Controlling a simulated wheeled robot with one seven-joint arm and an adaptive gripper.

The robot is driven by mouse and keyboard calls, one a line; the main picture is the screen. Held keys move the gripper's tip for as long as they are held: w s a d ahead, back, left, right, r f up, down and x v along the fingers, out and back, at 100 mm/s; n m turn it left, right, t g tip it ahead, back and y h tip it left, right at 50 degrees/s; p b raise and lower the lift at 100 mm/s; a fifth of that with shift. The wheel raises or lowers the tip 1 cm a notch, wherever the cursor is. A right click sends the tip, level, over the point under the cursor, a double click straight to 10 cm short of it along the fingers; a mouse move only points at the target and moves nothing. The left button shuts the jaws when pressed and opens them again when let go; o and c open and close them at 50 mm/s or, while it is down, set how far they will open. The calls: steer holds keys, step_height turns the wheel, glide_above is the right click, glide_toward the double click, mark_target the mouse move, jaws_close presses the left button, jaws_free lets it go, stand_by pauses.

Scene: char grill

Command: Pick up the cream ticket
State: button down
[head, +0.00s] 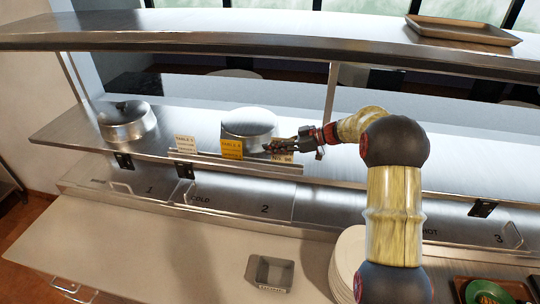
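A cream ticket (185,143) stands at the left end of the ticket rail (240,163) on the metal shelf's front edge. A yellow ticket (231,149) stands to its right, in front of a metal dome. A small pale tag (283,158) with dark lettering sits at the right part of the rail. My gripper (270,147) reaches in from the right, with its fingertips just right of the yellow ticket and above the pale tag. It is apart from the cream ticket at the left. The fingers are too small to tell their opening or any contact.
Two metal domes (128,122) (249,122) stand on the shelf. An upper shelf (250,40) holds a tray (462,30). Below are lidded wells, a small metal container (270,272) and stacked plates (347,262). The left counter is clear.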

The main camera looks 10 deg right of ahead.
steer(key=s+d+r+b, duration=0.2)
steer(key=s+d+r, duration=0.4)
steer(key=s+r, duration=0.3)
steer(key=s, duration=0.2)
steer(key=shift+s+d+b, duration=0.2)
steer(key=shift+s+b, duration=0.15)
stand_by(0.5)
